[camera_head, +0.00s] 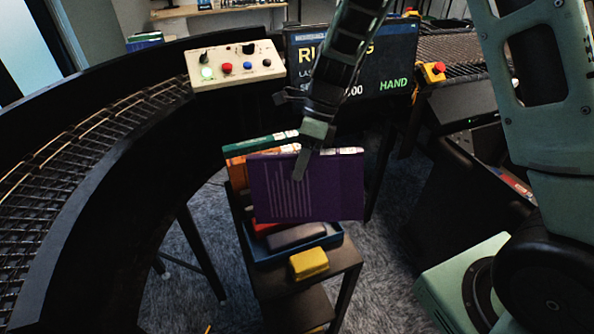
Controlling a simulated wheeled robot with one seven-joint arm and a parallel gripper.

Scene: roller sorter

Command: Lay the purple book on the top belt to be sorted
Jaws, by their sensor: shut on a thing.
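The purple book (335,192) hangs upright in front of me, its broad cover facing the camera. My gripper (302,162) reaches down from above and is shut on the book's top edge. One finger shows on the near cover; the other is hidden behind the book. The book appears held above a small stand and hides part of the things there. A curved roller belt (72,150) runs along the left. A second belt with rollers (455,48) shows at the top right. I cannot tell from this view which is the top belt.
A dark stand (347,258) holds a blue tray (328,240), a yellow block (309,263) and green and orange books (238,172). Behind are a button panel (236,66), a screen (390,55) reading "HAND" and a red button on a yellow box (434,72).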

